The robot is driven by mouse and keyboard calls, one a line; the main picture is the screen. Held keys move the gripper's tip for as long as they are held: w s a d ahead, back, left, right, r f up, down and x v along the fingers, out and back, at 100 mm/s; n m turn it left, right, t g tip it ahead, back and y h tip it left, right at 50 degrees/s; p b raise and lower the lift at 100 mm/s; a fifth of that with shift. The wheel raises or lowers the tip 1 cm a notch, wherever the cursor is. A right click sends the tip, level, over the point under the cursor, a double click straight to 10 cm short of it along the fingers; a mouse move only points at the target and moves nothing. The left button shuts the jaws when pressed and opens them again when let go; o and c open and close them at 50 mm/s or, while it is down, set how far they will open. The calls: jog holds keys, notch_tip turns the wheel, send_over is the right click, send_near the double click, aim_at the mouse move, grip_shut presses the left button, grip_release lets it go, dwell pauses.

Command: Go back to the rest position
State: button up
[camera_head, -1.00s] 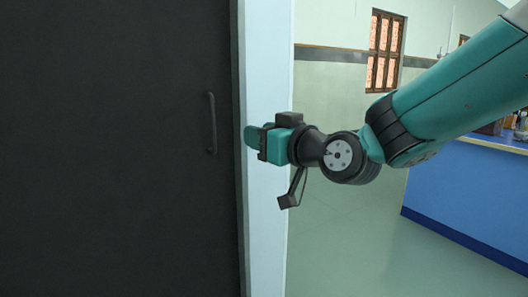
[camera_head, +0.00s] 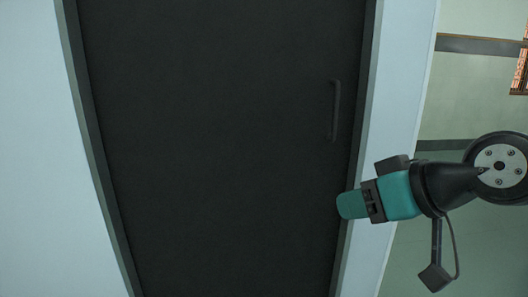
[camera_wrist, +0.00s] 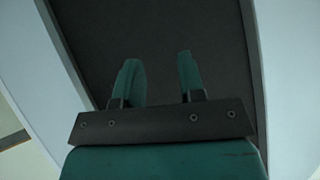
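My gripper (camera_head: 350,205) is at the right of the head view, pointing left toward the dark door's right edge. In the wrist view my gripper (camera_wrist: 160,80) shows two teal fingers standing apart with nothing between them. The dark door (camera_head: 210,140) fills the middle of the head view and is shut in its frame. Its vertical handle (camera_head: 335,110) is above and slightly left of my fingertips, apart from them. In the wrist view the dark door (camera_wrist: 165,30) lies beyond the fingers.
A pale door frame (camera_head: 395,100) stands right of the door, behind my gripper. A pale wall (camera_head: 50,200) is on the left. Beyond the frame at the right are a green wall (camera_head: 470,85) and part of a window (camera_head: 520,70).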

jog(key=s+f+n+g+h, duration=0.1)
jog(key=s+f+g+h, duration=0.2)
jog(key=s, duration=0.4)
jog(key=s+f+n+g, duration=0.1)
jog(key=s+f+g, duration=0.1)
jog(key=s+g, duration=0.5)
notch_tip(320, 180, up, 18)
jog(key=t+p, duration=0.1)
jog(key=p, duration=1.7)
jog(key=shift+t, duration=0.3)
jog(key=shift+s, duration=0.15)
